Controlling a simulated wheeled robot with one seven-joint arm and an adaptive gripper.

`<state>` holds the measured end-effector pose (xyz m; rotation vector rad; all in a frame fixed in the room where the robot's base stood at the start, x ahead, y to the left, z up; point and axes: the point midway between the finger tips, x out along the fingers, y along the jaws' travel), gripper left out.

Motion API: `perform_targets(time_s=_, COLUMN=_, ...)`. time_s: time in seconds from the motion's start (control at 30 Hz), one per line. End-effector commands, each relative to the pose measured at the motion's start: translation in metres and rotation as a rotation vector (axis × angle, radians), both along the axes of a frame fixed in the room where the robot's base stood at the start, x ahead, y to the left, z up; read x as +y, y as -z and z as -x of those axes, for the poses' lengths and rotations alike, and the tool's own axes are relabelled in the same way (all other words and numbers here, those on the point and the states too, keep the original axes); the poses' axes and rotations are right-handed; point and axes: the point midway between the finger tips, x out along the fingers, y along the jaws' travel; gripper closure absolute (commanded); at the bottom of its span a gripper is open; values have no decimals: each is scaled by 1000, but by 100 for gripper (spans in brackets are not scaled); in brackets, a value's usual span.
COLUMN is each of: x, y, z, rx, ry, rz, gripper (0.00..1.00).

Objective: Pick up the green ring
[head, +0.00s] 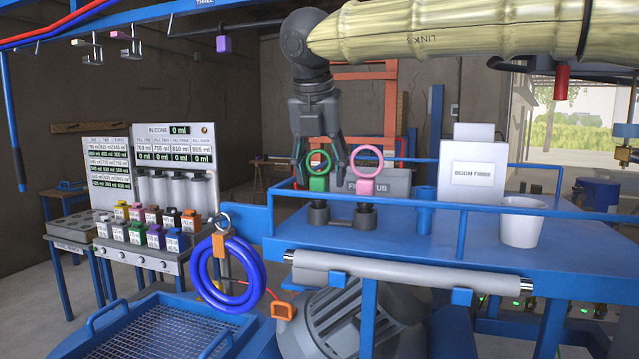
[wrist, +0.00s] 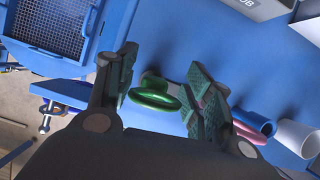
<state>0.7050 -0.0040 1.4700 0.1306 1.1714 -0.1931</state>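The green ring (head: 319,174) stands upright on a green block, above a dark grey cup (head: 319,213) on the blue deck. My gripper (head: 320,176) points down with its fingers on either side of the green ring in the head view. In the wrist view the green ring (wrist: 155,94) lies between the two open finger pads (wrist: 163,75), with visible gaps on both sides. No grip on it shows. A pink ring (head: 366,182) on a pink block stands just to the right, close to my right finger; part of it shows behind that finger in the wrist view.
A blue rail (head: 420,198) runs round the blue deck (head: 400,237). A blue cup (head: 424,210), a white bucket (head: 521,224) and a labelled white box (head: 472,172) stand to the right. A grey bin (head: 385,184) is behind the rings. A blue hose coil (head: 240,300) hangs at front left.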

Motion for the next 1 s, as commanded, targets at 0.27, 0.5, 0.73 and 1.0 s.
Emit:
perform_targets(time_s=0.27, x=0, y=1, z=0, rx=1, ry=0, rz=1, gripper=82)
perform_targets(time_s=0.5, x=0, y=-2, z=0, rx=1, ry=0, rz=1, gripper=82)
perform_targets(time_s=0.73, x=1, y=-29, z=0, rx=-2, ry=1, rz=-1, gripper=82)
perform_targets(time_s=1.0, x=1, y=-94, z=0, rx=-3, ry=1, rz=-2, gripper=82)
